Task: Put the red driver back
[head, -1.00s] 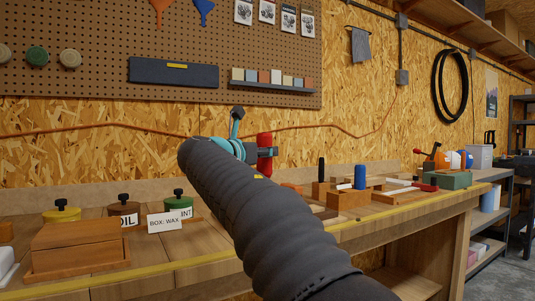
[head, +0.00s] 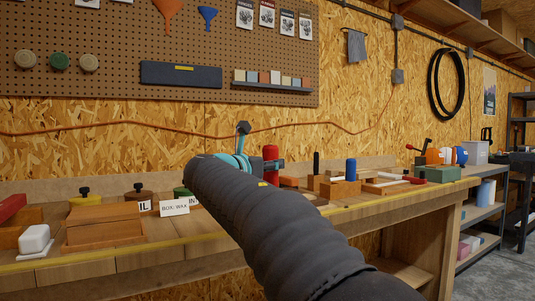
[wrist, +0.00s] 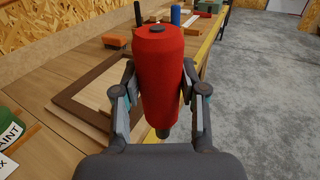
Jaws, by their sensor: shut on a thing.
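The red driver (head: 270,162) is in my gripper (head: 258,168), held upright above the bench. In the wrist view, its thick red handle (wrist: 159,65) stands between the two fingers (wrist: 157,98), which are shut on it. A short dark piece shows below the handle; its lower end is hidden. A wooden block (head: 340,188) on the bench to the right carries a blue driver (head: 350,170). A black-handled driver (head: 316,163) stands beside it. My gripper is left of these in the head view and well apart from them.
A brown frame (wrist: 68,98) lies on the bench below the driver, with an orange block (wrist: 115,40) beyond it. A wooden box (head: 103,225), a wax label (head: 174,207) and lidded tins stand at left. The bench edge drops to open floor at right.

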